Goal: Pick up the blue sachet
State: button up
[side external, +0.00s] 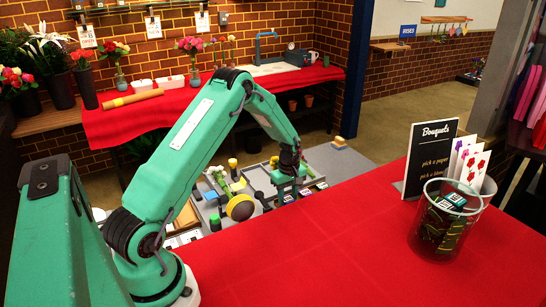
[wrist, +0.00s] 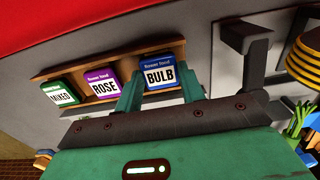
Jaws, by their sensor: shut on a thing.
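The blue sachet (wrist: 160,74), labelled BULB, stands at the right end of a row in a wooden holder (wrist: 95,68) in the wrist view. A purple ROSE sachet (wrist: 104,87) and a green MIXED sachet (wrist: 60,96) stand to its left. My gripper (wrist: 160,86) has one green finger on each side of the blue sachet and is shut on it. The sachet still appears to be at the holder. In the side external view my gripper (side external: 289,184) is low over the work area, and it hides the blue sachet.
A glass bucket (side external: 443,225) holding small packets stands on the red counter (side external: 330,255). A black bouquet sign (side external: 428,160) is behind it. Tools and a yellow-and-black round thing (side external: 240,207) crowd the area left of my gripper. The middle of the red counter is clear.

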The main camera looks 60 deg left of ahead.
aim_at(288, 200)
jog(key=shift+r, duration=0.15)
jog(key=shift+r, duration=0.5)
notch_tip(288, 200, up, 3)
jog(key=shift+d+r, duration=0.1)
jog(key=shift+d, duration=0.05)
jog(key=d+r, duration=0.2)
jog(key=d, duration=0.1)
jog(key=d+r, duration=0.2)
jog(key=d, duration=0.2)
jog(key=s+d+r, duration=0.1)
jog(key=d+r, duration=0.1)
jog(key=d, duration=0.2)
jog(key=shift+s+d+r, duration=0.1)
jog(key=shift+d+r, duration=0.05)
jog(key=shift+r, duration=0.1)
jog(key=shift+c, duration=0.5)
jog(key=s+a+r, duration=0.3)
jog(key=s+a, duration=1.3)
jog(key=a, duration=0.4)
jog(key=shift+s+r, duration=0.2)
jog(key=shift+s, duration=0.05)
jog(key=shift+f, duration=0.2)
jog(key=shift+f, duration=3.9)
